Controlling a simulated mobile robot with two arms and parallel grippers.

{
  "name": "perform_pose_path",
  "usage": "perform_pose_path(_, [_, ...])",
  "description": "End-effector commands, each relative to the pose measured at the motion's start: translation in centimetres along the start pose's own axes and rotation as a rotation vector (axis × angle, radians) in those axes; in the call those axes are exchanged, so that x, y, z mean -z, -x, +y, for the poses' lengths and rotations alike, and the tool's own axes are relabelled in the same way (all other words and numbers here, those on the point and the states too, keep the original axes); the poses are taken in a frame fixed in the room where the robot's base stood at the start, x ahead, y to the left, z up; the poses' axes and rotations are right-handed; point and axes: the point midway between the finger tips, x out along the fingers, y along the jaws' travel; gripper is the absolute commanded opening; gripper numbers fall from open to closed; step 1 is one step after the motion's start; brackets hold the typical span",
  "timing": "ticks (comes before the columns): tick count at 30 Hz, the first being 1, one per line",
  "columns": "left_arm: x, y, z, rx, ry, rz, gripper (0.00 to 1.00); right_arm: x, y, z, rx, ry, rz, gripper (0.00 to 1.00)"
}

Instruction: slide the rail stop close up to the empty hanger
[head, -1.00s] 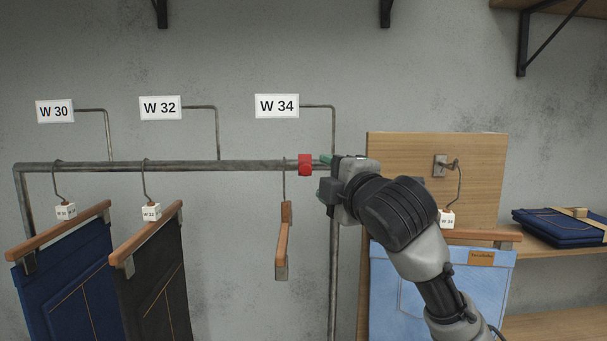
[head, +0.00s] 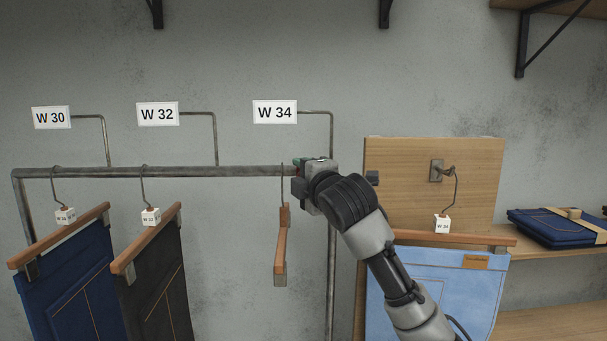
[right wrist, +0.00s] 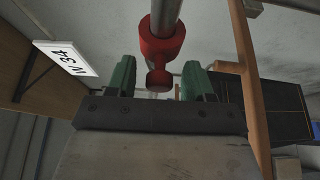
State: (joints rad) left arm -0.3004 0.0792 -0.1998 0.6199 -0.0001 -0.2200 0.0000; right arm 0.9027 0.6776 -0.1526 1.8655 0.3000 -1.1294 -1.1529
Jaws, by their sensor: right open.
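The red rail stop (right wrist: 160,42) sits around the grey rail (right wrist: 166,12) in the right wrist view, its small knob hanging toward my gripper. My right gripper (right wrist: 159,80) is open, with one green finger on each side of the knob and visible gaps. In the head view my right gripper (head: 298,172) is at the right end of the rail (head: 230,172) and hides nearly all of the stop. The empty hanger (head: 281,245), wooden with a metal clip, hangs just left of the gripper. Its wooden bar also shows in the right wrist view (right wrist: 252,95). My left gripper is out of view.
Dark blue trousers (head: 72,280) and black trousers (head: 155,285) hang further left on the rail. Signs W 30, W 32 and W 34 (head: 275,112) stand above it. Light blue jeans (head: 430,280) hang before a wooden panel (head: 400,180) at right. Folded jeans (head: 555,228) lie on a shelf.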

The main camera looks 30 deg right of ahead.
Motion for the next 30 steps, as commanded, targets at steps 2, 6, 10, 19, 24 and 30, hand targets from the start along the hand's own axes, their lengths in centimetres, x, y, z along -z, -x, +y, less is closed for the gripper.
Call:
perform_pose_path(2, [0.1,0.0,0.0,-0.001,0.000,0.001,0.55,0.0,0.0,0.0,-0.001,0.000,0.000,0.52])
perform_pose_path(6, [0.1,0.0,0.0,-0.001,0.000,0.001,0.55,0.0,0.0,0.0,-0.001,0.000,0.000,0.46])
perform_pose_path(10, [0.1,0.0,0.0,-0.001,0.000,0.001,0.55,0.0,0.0,0.0,-0.001,0.000,0.000,0.26])
perform_pose_path(19, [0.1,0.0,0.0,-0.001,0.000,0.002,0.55,0.0,0.0,0.0,0.000,0.000,-0.001,0.00])
perform_pose_path(24, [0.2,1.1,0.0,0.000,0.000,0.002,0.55,1.0,-0.4,0.3,0.002,0.002,0.000,0.00])
perform_pose_path(30, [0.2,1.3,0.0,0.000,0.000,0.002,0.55,1.8,-0.7,-0.1,0.001,0.000,0.000,0.00])
